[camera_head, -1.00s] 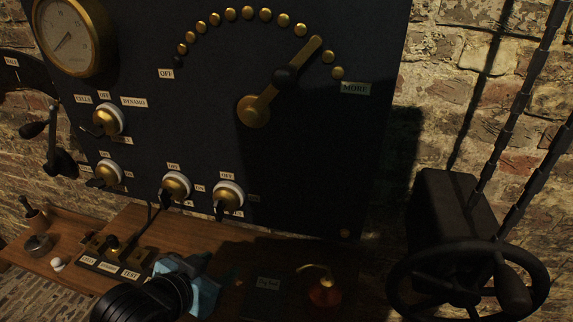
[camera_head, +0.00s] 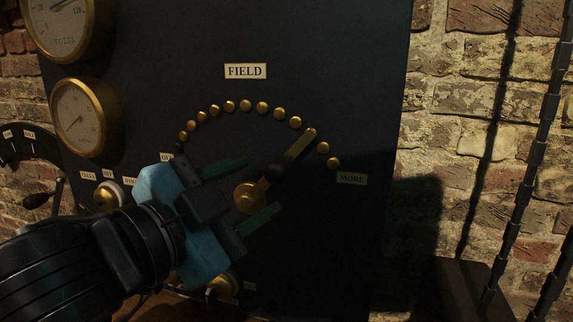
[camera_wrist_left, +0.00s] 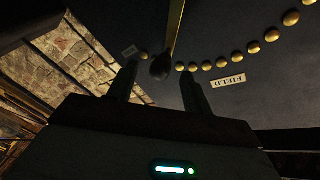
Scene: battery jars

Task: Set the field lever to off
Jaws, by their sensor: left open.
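The field lever (camera_head: 299,147) is a brass arm on a dark panel, with a round brass pivot (camera_head: 248,198) and a black knob (camera_head: 274,173). It points up and right, its tip near the studs towards the MORE label (camera_head: 351,178). The FIELD label (camera_head: 245,71) is above the arc of studs. The OFF label (camera_head: 166,157) is at the arc's left end, partly hidden by my gripper. My left gripper (camera_head: 256,190) is open in front of the pivot, its fingers pointing at the lever. In the left wrist view the knob (camera_wrist_left: 161,67) shows between the fingertips. My right gripper is out of view.
Two brass gauges (camera_head: 85,117) are on the panel's left. A small brass switch (camera_head: 224,285) is below my gripper, partly hidden. Chains (camera_head: 528,160) hang at the right before the brick wall. The panel right of the lever is clear.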

